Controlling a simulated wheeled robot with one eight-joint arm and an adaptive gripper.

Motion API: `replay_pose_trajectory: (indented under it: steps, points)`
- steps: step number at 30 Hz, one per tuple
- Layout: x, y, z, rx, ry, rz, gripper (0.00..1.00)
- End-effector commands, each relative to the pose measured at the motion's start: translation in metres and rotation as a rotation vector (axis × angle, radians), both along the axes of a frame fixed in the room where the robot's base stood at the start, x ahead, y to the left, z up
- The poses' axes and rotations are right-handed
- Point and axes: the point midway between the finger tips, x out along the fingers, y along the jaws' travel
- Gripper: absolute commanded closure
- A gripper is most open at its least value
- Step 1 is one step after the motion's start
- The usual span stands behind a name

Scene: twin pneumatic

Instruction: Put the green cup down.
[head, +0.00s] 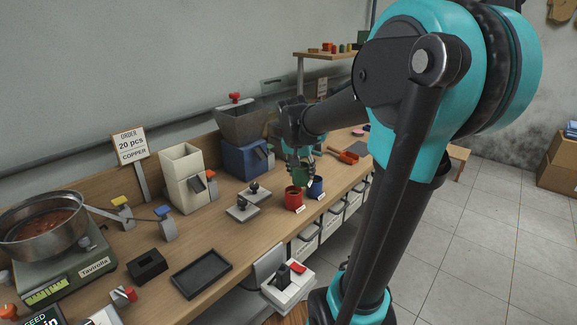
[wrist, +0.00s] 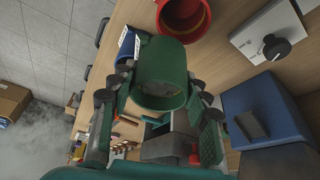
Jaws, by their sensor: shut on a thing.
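The green cup (wrist: 160,55) is between the two fingers of my gripper (wrist: 163,88), which is shut on it; its open rim faces the wrist camera. In the head view the green cup (head: 301,174) hangs under my gripper (head: 299,160), close to the red cup and blue cup. I cannot tell in the head view whether its base touches anything.
The red cup (head: 293,199) and blue cup (head: 316,187) stand near the bench's front edge with white labels. The red cup also shows in the wrist view (wrist: 199,30).

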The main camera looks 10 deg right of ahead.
Motion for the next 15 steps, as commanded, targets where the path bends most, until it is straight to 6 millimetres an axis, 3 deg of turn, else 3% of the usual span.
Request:
replay_pose_trajectory:
  steps: [6,15]
  points:
    - [-0.027,-0.02,0.0,0.001,0.001,-0.004,0.9]
    - [-0.05,-0.036,0.0,0.0,0.0,-0.001,0.9]
